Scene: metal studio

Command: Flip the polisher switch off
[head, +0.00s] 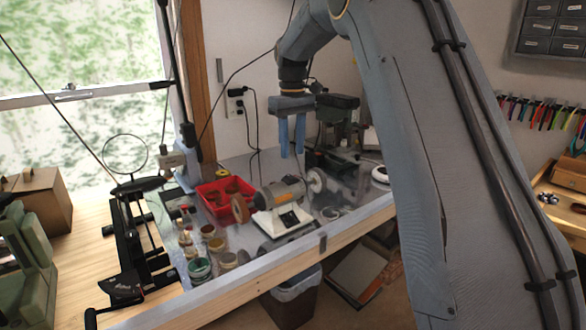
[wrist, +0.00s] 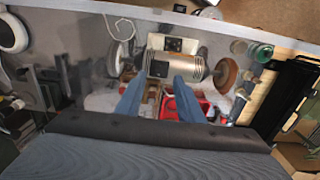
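The polisher (head: 283,191) stands on the bench, a grey motor with a brown wheel at its left end and a pale wheel at its right. Its white base (head: 283,220) faces the bench's front edge. In the wrist view the motor (wrist: 185,66) lies just beyond my fingertips, with the base (wrist: 172,44) behind it. A small dark mark shows on the base; I cannot make out the switch or its position. My gripper (head: 292,154) hangs fingers down above and behind the polisher, apart from it. In the wrist view its blue fingers (wrist: 158,80) are parted and empty.
A red tray (head: 226,192) with brown items sits behind and left of the polisher. Several jars (head: 200,268) stand at the bench's left front. Dark equipment (head: 333,160) stands at the back right. A power outlet (head: 236,101) with cords is on the wall.

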